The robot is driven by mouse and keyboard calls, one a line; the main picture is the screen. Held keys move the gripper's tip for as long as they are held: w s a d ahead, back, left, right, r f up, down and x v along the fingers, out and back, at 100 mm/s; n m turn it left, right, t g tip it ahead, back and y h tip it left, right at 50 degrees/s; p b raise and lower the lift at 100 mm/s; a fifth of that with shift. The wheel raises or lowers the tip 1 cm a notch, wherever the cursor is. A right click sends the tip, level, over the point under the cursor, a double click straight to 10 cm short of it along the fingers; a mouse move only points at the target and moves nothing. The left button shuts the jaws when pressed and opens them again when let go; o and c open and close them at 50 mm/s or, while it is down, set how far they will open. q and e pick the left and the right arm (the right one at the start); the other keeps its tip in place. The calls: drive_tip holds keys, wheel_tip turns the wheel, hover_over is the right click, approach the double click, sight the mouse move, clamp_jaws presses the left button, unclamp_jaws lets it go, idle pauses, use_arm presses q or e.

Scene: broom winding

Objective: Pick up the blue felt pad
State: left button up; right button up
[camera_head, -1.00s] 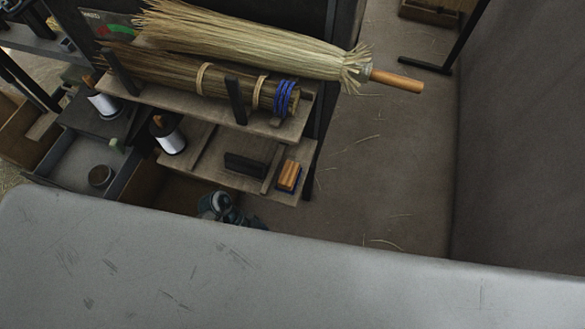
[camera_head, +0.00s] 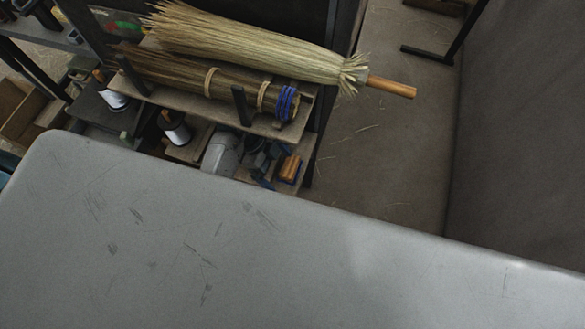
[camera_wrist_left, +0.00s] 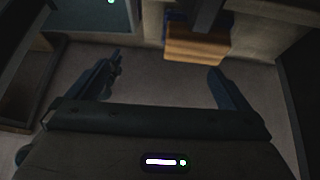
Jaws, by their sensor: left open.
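The blue felt pad (camera_head: 287,182) shows only as a thin dark blue edge around a small orange-brown wooden block (camera_head: 291,167) on the lower shelf; most of it is hidden. In the left wrist view the wooden block (camera_wrist_left: 197,46) is at the top, with a dark blue patch by its upper left that I cannot tell for sure is the pad. My left gripper (camera_head: 268,165) is just left of the block in the head view. It is open, with nothing between its fingers (camera_wrist_left: 164,70). My right gripper is not in view.
An upper shelf (camera_head: 222,112) with a large straw broom (camera_head: 255,45) and a bound dark bundle (camera_head: 185,77) hangs above the left gripper. White spools (camera_head: 177,131) stand at left. A large grey surface (camera_head: 180,240) fills the foreground.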

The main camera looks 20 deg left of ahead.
sight(289, 165)
use_arm(q)
drive_tip(key=w+b, duration=0.1)
drive_tip(key=w+y, duration=0.1)
drive_tip(key=w, duration=0.1)
drive_tip(key=shift+w+d+f+t+y+b, duration=0.15)
drive_tip(key=shift+w+t+y+b, duration=0.15)
drive_tip(key=shift+t+b, duration=0.1)
drive_tip(key=shift+x, duration=0.75)
drive_tip(key=shift+w+x, duration=0.2)
drive_tip(key=shift+x, duration=2.55)
drive_tip(key=shift+f, duration=0.1)
drive_tip(key=c, duration=0.9)
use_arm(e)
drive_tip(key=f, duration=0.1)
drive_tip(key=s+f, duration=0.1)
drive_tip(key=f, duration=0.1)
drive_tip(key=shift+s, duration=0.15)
